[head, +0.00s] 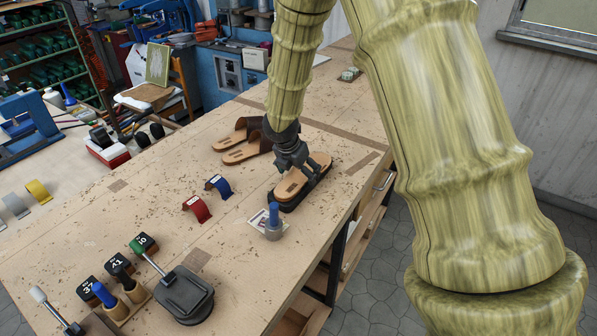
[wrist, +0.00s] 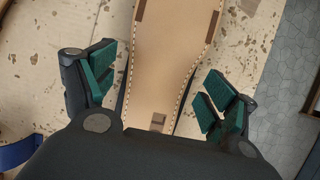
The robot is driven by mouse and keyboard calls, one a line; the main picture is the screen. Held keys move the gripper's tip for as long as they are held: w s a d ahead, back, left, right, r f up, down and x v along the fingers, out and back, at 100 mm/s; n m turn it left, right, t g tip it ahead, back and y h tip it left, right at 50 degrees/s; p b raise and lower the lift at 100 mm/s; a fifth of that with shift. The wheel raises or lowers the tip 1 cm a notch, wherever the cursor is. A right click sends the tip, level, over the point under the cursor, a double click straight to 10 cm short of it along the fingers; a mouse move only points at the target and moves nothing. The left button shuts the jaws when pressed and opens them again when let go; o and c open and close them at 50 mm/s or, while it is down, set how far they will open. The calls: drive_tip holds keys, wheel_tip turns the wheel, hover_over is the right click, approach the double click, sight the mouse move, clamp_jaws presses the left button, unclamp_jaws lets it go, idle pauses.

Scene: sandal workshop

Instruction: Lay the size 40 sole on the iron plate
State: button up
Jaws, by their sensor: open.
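A tan sole (head: 290,189) lies on a dark base with a black rim (head: 289,207) near the bench's right edge; I cannot tell whether this base is the iron plate. No size number is readable on the sole. In the wrist view the stitched sole (wrist: 166,62) has brown marks and runs between my fingers. My gripper (head: 303,168) is open above the sole, with its green pads (wrist: 160,95) on either side and apart from it. A dark, rounded, heavy-looking block (head: 186,297) stands at the front of the bench.
Brown sandals (head: 240,146) lie just behind and left. Red (head: 197,208) and blue (head: 218,184) curved pieces lie left. Numbered black blocks (head: 87,289) stand front left. The bench middle (head: 120,215) is clear.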

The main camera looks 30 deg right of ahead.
drive_tip(key=b+v, duration=0.1)
drive_tip(key=v, duration=1.1)
drive_tip(key=shift+b, duration=0.3)
